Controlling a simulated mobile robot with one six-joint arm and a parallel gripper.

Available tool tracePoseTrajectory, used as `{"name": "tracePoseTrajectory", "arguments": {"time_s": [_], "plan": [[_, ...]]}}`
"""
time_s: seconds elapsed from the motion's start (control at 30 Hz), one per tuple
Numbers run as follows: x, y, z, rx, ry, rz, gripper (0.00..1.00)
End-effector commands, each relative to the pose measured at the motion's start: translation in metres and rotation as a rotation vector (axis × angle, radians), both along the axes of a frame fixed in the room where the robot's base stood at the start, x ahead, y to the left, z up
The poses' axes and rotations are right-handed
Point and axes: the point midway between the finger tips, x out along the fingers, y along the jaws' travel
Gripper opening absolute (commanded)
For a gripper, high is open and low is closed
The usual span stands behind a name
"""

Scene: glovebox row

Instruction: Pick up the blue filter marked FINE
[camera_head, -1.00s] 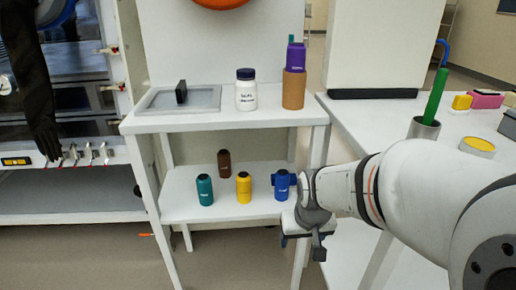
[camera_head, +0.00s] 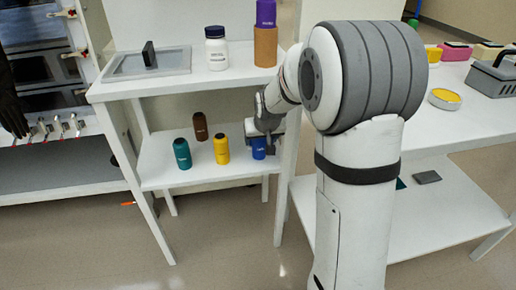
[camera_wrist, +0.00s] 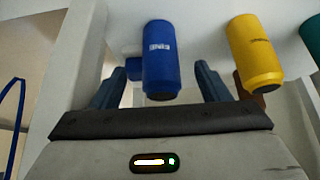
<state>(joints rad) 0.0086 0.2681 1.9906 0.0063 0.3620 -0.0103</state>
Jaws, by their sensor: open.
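The blue filter (camera_head: 259,148) stands on the lower shelf of the white stand, at the right end of a row. My gripper (camera_head: 263,133) covers part of it in the head view. In the wrist view the blue filter (camera_wrist: 160,55) shows white lettering, too blurred to read surely. My gripper (camera_wrist: 160,82) is open there, with one dark blue finger on each side of the filter and a gap visible on both sides. A small blue block (camera_wrist: 133,68) shows just left of the filter; I cannot tell whether it is part of it.
A yellow filter (camera_head: 222,150) stands close beside the blue one, with a teal filter (camera_head: 182,153) and a brown filter (camera_head: 200,127) further left. The upper shelf (camera_head: 190,82) is overhead, carrying a white jar (camera_head: 216,48) and a brown cylinder (camera_head: 265,46). A stand leg is close on the right.

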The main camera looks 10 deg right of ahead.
Motion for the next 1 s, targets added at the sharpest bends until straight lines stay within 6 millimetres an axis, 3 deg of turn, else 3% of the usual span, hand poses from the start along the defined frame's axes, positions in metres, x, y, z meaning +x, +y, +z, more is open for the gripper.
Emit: {"name": "tracePoseTrajectory", "arguments": {"time_s": [0.3,0.6,0.87,1.0], "plan": [[0.020,0.001,-0.001,-0.001,-0.001,0.001,0.69],[0.042,0.001,-0.042,0.000,0.000,0.001,0.69],[0.045,0.001,-0.043,0.000,-0.002,0.002,0.69],[0.045,0.001,-0.043,0.000,-0.001,0.002,0.58]]}}
